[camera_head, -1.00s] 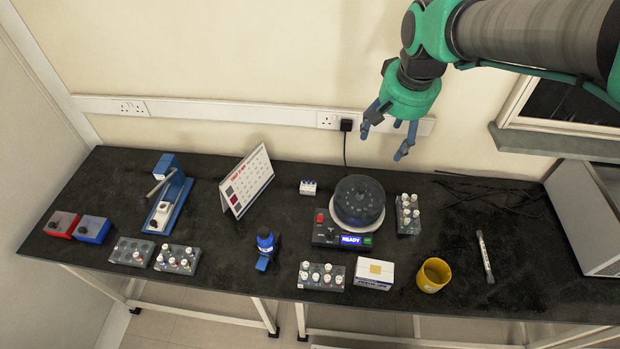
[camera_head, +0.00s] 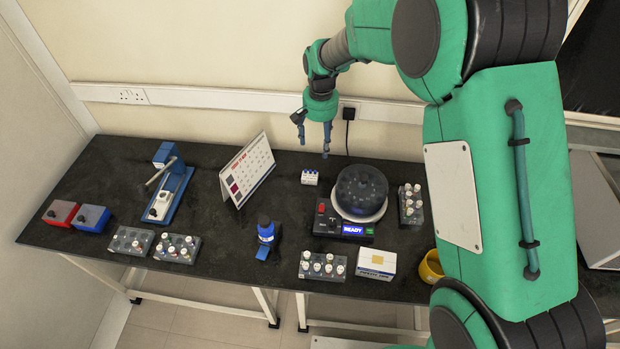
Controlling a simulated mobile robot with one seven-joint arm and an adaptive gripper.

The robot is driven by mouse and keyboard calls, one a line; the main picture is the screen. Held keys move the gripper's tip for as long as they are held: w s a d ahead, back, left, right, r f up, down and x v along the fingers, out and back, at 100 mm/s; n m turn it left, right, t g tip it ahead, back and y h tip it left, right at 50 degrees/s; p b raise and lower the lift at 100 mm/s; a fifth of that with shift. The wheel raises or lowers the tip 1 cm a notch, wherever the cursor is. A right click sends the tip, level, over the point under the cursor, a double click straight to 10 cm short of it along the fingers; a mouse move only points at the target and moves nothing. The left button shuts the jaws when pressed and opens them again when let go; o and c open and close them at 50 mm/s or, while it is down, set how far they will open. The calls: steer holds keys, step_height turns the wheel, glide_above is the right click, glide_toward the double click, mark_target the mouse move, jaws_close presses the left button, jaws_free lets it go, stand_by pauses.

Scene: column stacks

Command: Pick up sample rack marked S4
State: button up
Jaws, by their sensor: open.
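Several sample racks with white-capped vials stand on the dark bench: one at the far left (camera_head: 130,241), one beside it (camera_head: 177,249), one at the front middle (camera_head: 322,266) and one right of the round device (camera_head: 411,205). Their markings are too small to read, so I cannot tell which is S4. My gripper (camera_head: 313,148) is open and empty. It hangs with fingers down above the back of the bench, near the wall, apart from all the racks.
A centrifuge-like device (camera_head: 360,193) reading READY stands between racks. My arm hides the bench's right part. The back left is clear.

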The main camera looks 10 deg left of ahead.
glide_above(310, 175)
step_height(310, 175, down, 4)
steer(key=shift+d+f, duration=0.2)
steer(key=shift+d, duration=0.05)
steer(key=shift+f+b, duration=0.9)
steer(key=shift+f, duration=3.4)
steer(key=shift+f, duration=0.1)
steer(key=shift+a+f+b, duration=0.15)
steer(key=shift+f+b, duration=0.3)
steer(key=shift+f, duration=0.8)
steer(key=shift+a+f+b, duration=0.1)
steer(key=shift+f+b, duration=0.3)
steer(key=shift+f, duration=0.85)
steer(key=c, duration=1.5)
